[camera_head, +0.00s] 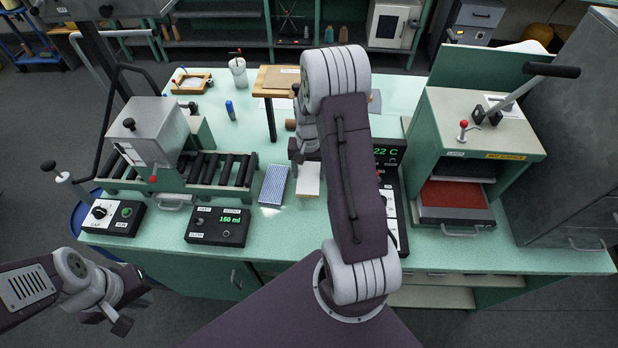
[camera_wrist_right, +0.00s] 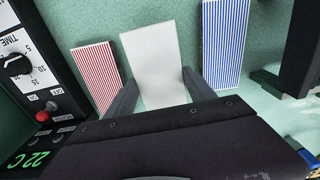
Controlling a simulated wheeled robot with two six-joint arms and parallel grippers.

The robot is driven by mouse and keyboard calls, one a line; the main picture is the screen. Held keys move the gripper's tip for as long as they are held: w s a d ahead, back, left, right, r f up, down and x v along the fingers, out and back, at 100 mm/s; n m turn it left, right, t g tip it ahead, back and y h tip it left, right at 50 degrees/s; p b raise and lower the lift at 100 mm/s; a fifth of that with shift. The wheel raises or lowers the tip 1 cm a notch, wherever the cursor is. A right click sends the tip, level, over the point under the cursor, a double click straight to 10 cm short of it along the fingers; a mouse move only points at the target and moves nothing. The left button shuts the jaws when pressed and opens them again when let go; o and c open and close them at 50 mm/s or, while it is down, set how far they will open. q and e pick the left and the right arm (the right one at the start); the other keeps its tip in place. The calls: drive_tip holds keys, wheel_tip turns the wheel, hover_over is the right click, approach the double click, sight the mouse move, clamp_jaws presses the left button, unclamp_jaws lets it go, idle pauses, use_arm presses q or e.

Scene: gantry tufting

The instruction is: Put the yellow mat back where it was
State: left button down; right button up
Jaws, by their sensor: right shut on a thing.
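My right gripper (camera_wrist_right: 160,90) is shut on a pale, nearly white rectangular mat (camera_wrist_right: 154,55), one finger along each side edge. The mat (camera_head: 309,179) also shows in the head view, with a faint yellowish near edge; no clear yellow shows on its top face. I cannot tell whether it touches the bench. A blue-striped mat (camera_wrist_right: 226,42) lies on one side of it and a red-striped mat (camera_wrist_right: 97,76) on the other. The blue one (camera_head: 273,185) also shows in the head view, where my right arm hides the red one. My left gripper (camera_head: 106,316) is open and empty, off the bench's front left.
A temperature panel (camera_head: 388,152) and a press cabinet (camera_head: 470,150) stand at the right. A small wooden stand (camera_head: 275,80) is behind.

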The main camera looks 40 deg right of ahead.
sight(309, 174)
drive_tip(key=shift+f, duration=1.9)
drive_tip(key=shift+s+f, duration=0.1)
drive_tip(key=shift+f, duration=0.1)
drive_tip(key=o, duration=1.5)
drive_tip(key=shift+r, duration=0.1)
wheel_tip(309, 174, up, 12)
drive_tip(key=shift+r, duration=0.15)
drive_tip(key=s+a+n+t, duration=0.1)
drive_tip(key=s+a+n, duration=0.6)
drive_tip(key=s+a, duration=0.4)
drive_tip(key=a, duration=0.4)
drive_tip(key=shift+a+f+n, duration=0.2)
drive_tip(key=shift+a+n, duration=0.1)
drive_tip(key=shift+n, duration=0.1)
